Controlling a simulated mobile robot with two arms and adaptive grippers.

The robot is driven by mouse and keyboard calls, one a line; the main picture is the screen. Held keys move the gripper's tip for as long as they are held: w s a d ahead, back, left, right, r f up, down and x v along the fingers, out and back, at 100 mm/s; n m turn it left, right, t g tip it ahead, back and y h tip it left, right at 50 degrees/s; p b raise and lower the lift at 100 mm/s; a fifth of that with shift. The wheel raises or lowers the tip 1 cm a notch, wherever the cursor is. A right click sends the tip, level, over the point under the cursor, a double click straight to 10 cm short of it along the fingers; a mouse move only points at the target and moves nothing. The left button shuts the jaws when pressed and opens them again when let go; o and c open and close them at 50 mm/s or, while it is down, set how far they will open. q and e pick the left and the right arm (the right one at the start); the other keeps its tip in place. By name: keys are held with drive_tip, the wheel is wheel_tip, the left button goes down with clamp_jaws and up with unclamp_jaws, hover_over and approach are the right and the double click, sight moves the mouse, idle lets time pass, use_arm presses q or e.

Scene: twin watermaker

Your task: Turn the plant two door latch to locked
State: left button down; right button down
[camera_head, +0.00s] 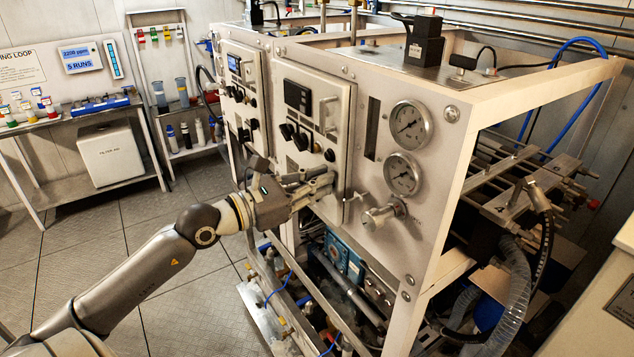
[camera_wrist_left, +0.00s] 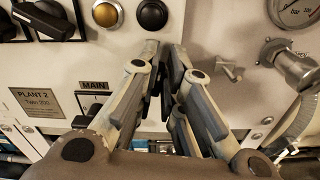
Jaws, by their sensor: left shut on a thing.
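The plant two door (camera_head: 335,160) is the cream panel on the front of the white-framed machine, and it looks closed. Its PLANT 2 plate (camera_wrist_left: 37,102) shows in the wrist view. My left gripper (camera_head: 328,180) is at the lower right of this door; in the wrist view its fingertips (camera_wrist_left: 165,58) are close together against the panel. A small metal T-shaped piece (camera_wrist_left: 228,68) stands clear to the right of the fingers.
A MAIN switch (camera_wrist_left: 93,101), a black button (camera_wrist_left: 152,15) and an amber button (camera_wrist_left: 105,14) are close to my fingers. A valve (camera_head: 384,214) and gauges (camera_head: 403,174) stand to the right. A door handle (camera_head: 329,114) protrudes above. Floor at left is clear.

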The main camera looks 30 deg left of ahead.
use_arm(q)
drive_tip(key=shift+a+n+p, duration=0.1)
drive_tip(key=shift+n+p, duration=0.7)
drive_tip(key=shift+n, duration=0.3)
drive_tip(key=c, duration=1.6)
unclamp_jaws()
drive_tip(key=shift+o, duration=0.2)
